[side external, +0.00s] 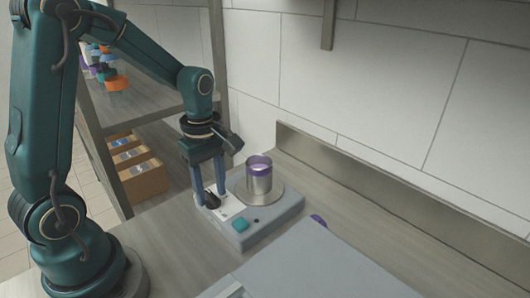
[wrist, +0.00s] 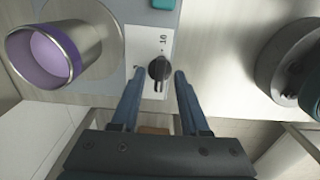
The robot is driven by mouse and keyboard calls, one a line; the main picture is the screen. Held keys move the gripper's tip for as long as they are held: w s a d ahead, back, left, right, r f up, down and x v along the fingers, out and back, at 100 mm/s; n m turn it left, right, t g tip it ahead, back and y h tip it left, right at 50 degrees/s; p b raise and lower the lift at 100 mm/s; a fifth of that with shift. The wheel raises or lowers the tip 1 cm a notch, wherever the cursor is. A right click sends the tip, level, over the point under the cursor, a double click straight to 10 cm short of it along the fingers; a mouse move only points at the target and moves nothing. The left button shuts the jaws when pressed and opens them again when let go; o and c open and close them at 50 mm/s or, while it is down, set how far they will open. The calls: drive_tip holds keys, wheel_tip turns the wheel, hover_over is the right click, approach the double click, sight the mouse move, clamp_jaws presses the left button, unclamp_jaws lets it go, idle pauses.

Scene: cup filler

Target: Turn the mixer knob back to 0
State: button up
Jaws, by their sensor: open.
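The mixer (side external: 262,225) is a grey box on the counter with a teal button (side external: 240,224) on its front. Its black knob (wrist: 158,70) sits on a white dial plate (wrist: 150,50) marked "10" on one side; the other marking is partly hidden. A metal cup (side external: 259,180) with a purple band stands upright on the mixer's round plate; it also shows in the wrist view (wrist: 45,52). My gripper (wrist: 152,74) is open, with one finger on each side of the knob and visible gaps between. In the side view my gripper (side external: 208,200) points down at the knob.
A large grey panel (side external: 320,265) lies in front of the mixer, with a purple object (side external: 318,220) partly hidden behind it. A shelf with cardboard boxes (side external: 140,180) stands at the left. The tiled wall (side external: 400,80) is behind the counter.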

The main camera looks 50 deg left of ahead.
sight(212, 194)
drive_tip(key=shift+r, duration=2.45)
